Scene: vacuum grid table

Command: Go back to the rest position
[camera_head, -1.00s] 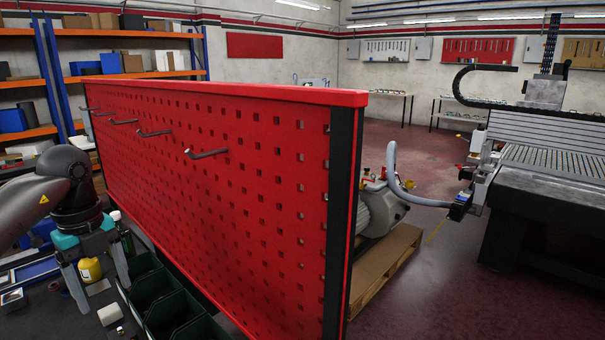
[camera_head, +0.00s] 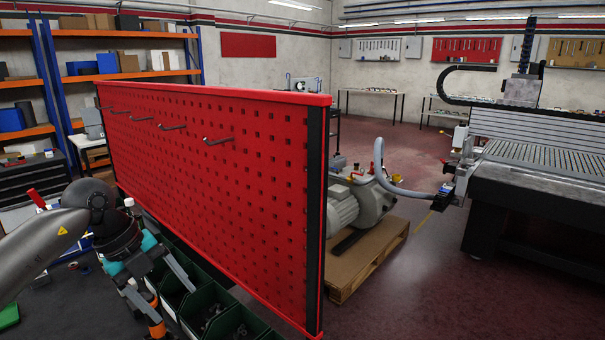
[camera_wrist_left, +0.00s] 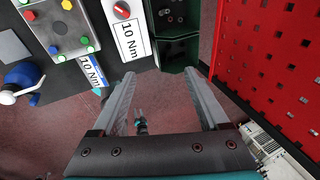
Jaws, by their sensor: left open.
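The tall red pegboard (camera_head: 220,160) with several hooks stands right of my left arm. Green bins (camera_head: 205,305) line its foot. A pump (camera_head: 365,200) sits on a wooden pallet behind it. The wrist view shows a button box (camera_wrist_left: 62,28) and 10 Nm labels (camera_wrist_left: 128,38).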

